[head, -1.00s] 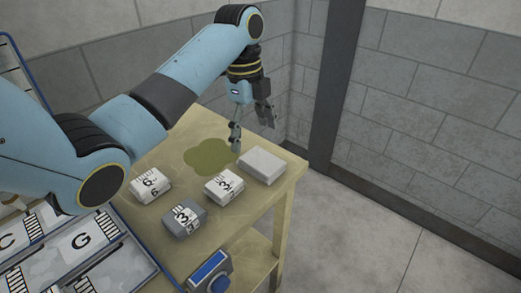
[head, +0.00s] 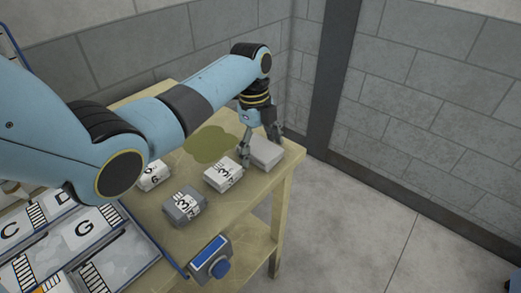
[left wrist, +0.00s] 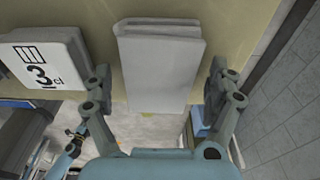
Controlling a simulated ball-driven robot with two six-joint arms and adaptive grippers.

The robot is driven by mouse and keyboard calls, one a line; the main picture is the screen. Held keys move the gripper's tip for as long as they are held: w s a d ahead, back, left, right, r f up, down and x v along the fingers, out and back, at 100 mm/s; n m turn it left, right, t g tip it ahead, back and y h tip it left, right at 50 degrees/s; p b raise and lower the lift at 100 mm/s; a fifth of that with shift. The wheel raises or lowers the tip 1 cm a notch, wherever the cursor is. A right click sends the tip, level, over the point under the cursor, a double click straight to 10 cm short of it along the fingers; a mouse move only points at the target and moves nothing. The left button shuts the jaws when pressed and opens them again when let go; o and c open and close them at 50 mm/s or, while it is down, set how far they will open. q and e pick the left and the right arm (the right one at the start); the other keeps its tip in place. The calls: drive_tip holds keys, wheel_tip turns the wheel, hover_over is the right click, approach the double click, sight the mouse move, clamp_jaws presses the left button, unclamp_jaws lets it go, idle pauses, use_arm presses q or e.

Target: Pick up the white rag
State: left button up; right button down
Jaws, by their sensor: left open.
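The white rag (head: 267,153) is a plain, pale folded block at the right end of the wooden table (head: 157,211). In the left wrist view the rag (left wrist: 160,65) lies between the two fingers, its fold toward the top of the picture. My left gripper (head: 259,146) is open and points down over the rag, one finger to each side. In the left wrist view my left gripper (left wrist: 161,78) shows a gap between each finger and the rag.
A white block marked 3 (head: 223,174) lies close left of the rag. A grey marked block (head: 184,207) and another white block (head: 153,176) lie further left. A greenish stain (head: 210,144) is behind them.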

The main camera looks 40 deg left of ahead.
sight(266, 150)
use_arm(q)
drive_tip(key=c, duration=1.3)
drive_tip(key=shift+o, duration=0.2)
drive_tip(key=shift+r, duration=0.5)
drive_tip(key=r, duration=0.2)
drive_tip(key=d+r, duration=0.1)
drive_tip(key=shift+s+d+r, duration=0.1)
drive_tip(key=shift+d+r, duration=0.05)
drive_tip(key=shift+r, duration=0.2)
drive_tip(key=s+d+r, duration=0.2)
drive_tip(key=d+r, duration=0.4)
drive_tip(key=d, duration=0.4)
drive_tip(key=shift+s+r, duration=0.2)
drive_tip(key=o, duration=0.6)
drive_tip(key=c, duration=0.5)
